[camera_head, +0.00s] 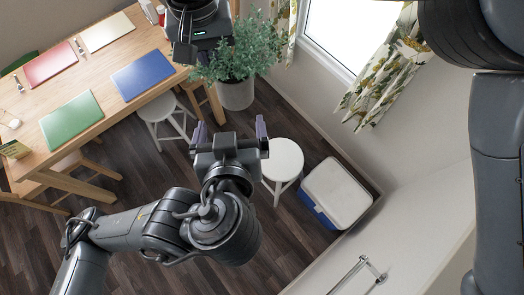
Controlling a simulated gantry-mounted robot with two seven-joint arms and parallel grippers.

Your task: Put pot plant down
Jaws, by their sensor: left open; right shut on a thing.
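The pot plant has bushy green leaves and a grey pot (236,94); it shows at the top middle, beside the table's right end. My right gripper (203,52) is at the plant's upper left, against the leaves, and shut on the plant. Its fingertips are hidden, so the exact place of the grip cannot be seen. The pot appears upright; whether its base touches the floor is unclear. My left gripper (231,130) is open and empty, below the pot in the picture and apart from it.
A wooden table (100,70) with coloured mats stands at left. White stools stand left (160,112) and right (284,160) of my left gripper. A blue-and-white cool box (337,192) is by the wall. Patterned curtains (384,70) flank the window. Dark floor (140,170) shows between.

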